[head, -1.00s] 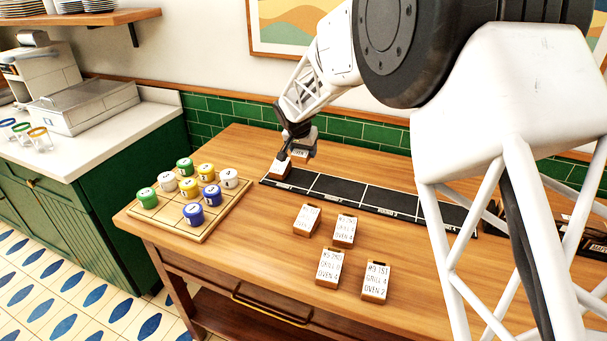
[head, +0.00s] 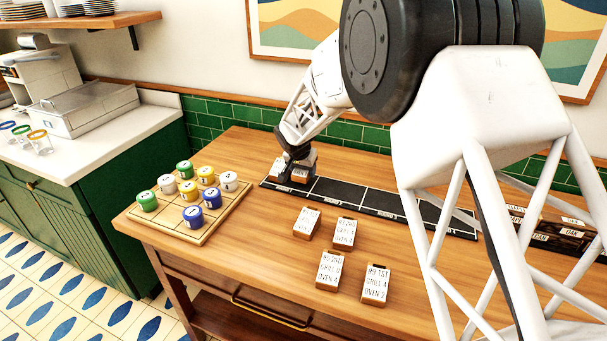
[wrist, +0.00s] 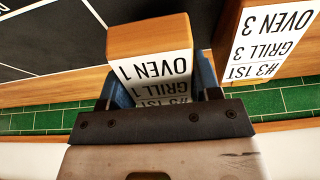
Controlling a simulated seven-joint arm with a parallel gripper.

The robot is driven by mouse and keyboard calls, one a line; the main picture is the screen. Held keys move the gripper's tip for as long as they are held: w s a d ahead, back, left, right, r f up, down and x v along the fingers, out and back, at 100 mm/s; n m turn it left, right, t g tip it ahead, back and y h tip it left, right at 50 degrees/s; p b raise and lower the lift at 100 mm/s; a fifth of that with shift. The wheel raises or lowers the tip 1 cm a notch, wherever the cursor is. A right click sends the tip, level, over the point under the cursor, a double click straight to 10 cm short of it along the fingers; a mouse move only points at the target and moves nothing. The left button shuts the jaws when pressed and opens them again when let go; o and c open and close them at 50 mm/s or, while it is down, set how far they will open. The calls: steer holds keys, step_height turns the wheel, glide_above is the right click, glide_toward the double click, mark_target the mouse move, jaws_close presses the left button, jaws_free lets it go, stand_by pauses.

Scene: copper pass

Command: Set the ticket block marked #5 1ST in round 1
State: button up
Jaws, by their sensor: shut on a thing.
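My gripper (head: 296,160) is shut on a wooden ticket block (head: 302,174) with a white printed face, low over the left end of the black round strip (head: 385,201). In the wrist view the held block (wrist: 150,60) reads "OVEN 1", "GRILL 1" and a partly covered line ending in "1ST"; its # number is not clear. I cannot tell whether it touches the strip. A second block (head: 276,168) stands just left of it at the strip's left end. In the wrist view that block (wrist: 262,45) reads "#3 1ST, GRILL 3, OVEN 3", with a small gap between the two.
Several ticket blocks lie in front of the strip, including one marked "#9 1ST" (head: 376,283) and one marked 2ND (head: 330,268). A wooden board (head: 217,218) with coloured discs is at left. A dark labelled rack (head: 550,236) is at right. The strip's middle is clear.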

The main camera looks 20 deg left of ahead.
mark_target(304, 176)
steer(key=shift+f, duration=0.95)
steer(key=shift+f, duration=0.35)
steer(key=o, duration=0.9)
steer(key=shift+f, duration=0.1)
steer(key=shift+o, duration=0.4)
steer(key=shift+d, duration=0.1)
steer(key=shift+f, duration=0.15)
steer(key=shift+s+r, duration=0.1)
steer(key=shift+r, duration=0.35)
steer(key=v, duration=1.2)
steer(key=shift+r, duration=0.15)
